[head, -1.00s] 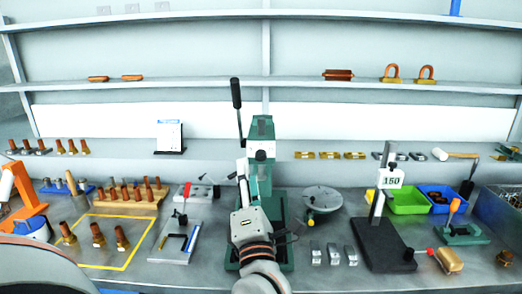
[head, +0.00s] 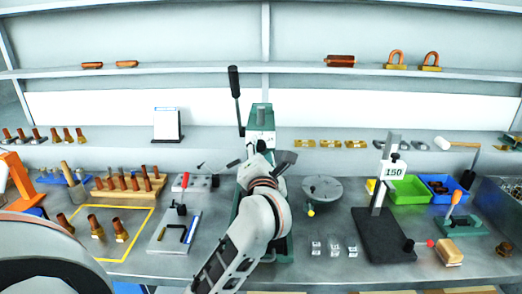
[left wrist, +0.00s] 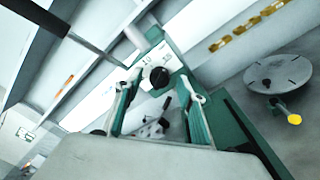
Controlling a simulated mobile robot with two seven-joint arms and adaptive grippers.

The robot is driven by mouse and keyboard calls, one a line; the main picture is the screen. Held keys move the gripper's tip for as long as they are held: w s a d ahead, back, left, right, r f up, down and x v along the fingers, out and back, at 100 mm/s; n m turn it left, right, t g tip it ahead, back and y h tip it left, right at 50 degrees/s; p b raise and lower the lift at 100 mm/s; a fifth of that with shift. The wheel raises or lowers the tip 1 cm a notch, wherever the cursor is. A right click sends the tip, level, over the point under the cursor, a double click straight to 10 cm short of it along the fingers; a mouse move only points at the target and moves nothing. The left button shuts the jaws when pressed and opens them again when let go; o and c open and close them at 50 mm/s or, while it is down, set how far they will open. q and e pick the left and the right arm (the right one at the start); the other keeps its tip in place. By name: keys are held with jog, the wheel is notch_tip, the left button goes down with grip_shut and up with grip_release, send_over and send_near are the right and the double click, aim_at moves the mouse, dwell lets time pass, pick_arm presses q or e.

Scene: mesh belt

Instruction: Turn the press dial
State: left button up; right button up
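The green press (head: 262,117) stands at the back middle of the bench, with a black-handled lever rising at its upper left. In the left wrist view, the press (left wrist: 178,62) has a pale front face with the round black dial (left wrist: 159,77) on it. My left gripper (left wrist: 160,88) is open, one finger on each side of the dial in that view. I cannot tell whether the fingers touch it. My right gripper is not in view.
A grey round plate with a yellow knob (head: 322,190) sits right of the press. A black-based gauge stand (head: 383,235) and green bin (head: 407,191) stand farther right. Left are a clamp fixture (head: 175,232) and a wooden rack (head: 128,188) of copper pieces.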

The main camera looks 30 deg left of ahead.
pick_arm(q)
jog(key=shift+w+a, duration=0.1)
jog(key=shift+w, duration=0.05)
jog(key=c, duration=1.1)
jog(key=shift+c, duration=0.2)
